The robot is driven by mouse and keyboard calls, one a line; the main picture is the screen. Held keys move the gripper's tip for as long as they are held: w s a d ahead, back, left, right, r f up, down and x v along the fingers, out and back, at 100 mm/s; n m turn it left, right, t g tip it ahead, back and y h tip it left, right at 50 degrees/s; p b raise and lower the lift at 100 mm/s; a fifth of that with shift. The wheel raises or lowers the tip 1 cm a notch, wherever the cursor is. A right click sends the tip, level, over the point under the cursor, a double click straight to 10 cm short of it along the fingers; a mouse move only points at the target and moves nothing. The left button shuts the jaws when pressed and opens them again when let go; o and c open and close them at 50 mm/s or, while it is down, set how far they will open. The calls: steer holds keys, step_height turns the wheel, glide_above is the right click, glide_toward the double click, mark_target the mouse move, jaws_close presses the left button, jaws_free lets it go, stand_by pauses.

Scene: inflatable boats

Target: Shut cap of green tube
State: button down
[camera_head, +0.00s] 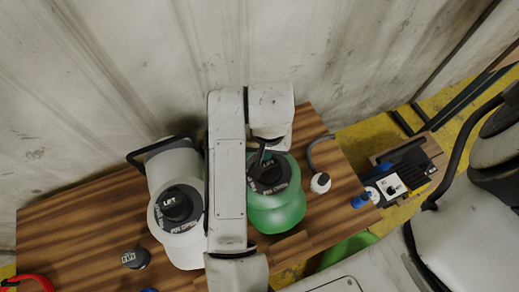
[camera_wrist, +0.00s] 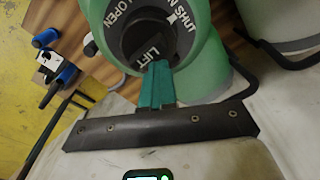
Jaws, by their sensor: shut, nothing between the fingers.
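The green tube (camera_head: 278,214) stands upright on the wooden table, to the right of my arm in the head view. Its black cap (camera_head: 268,177) is on top. In the wrist view the green tube (camera_wrist: 213,55) fills the upper middle, and its cap (camera_wrist: 148,40) shows the word LIFT inside a grey ring marked OPEN and SHUT. My gripper (camera_wrist: 158,68) has its teal fingers together at the cap's lower edge. I cannot tell whether they touch it. The fingertips partly cover the cap, and in the head view my arm hides part of the tube's left side.
A white tube (camera_head: 180,245) with a similar black cap stands left of my arm. A small black cap (camera_head: 136,258) and a white-topped hose (camera_head: 320,183) lie on the wooden table (camera_head: 75,220). A pump device (camera_head: 395,188) sits at the right. A wall closes the back.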

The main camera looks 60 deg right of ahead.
mark_target(268, 166)
steer(key=shift+s+a+f+g+y, duration=0.3)
steer(key=shift+s+a+f, duration=0.2)
steer(key=shift+s+f, duration=0.15)
steer(key=shift+r+p, duration=0.7)
steer(key=shift+r, duration=0.1)
steer(key=r+p, duration=0.2)
steer(key=r, duration=0.2)
steer(key=shift+s+a+p, duration=0.25)
steer(key=shift+a+p, duration=0.15)
steer(key=shift+s+d+r+p, duration=0.1)
steer(key=shift+r+p, duration=0.2)
steer(key=shift+r, duration=0.1)
steer(key=shift+w+d+r, duration=0.1)
steer(key=shift+w+r, duration=0.1)
steer(key=shift+w, duration=0.05)
steer(key=shift+d+r+p, duration=0.1)
steer(key=shift+r+p, duration=0.35)
steer(key=shift+p, duration=0.1)
steer(key=shift+f, duration=0.1)
steer(key=shift+w+d, duration=0.1)
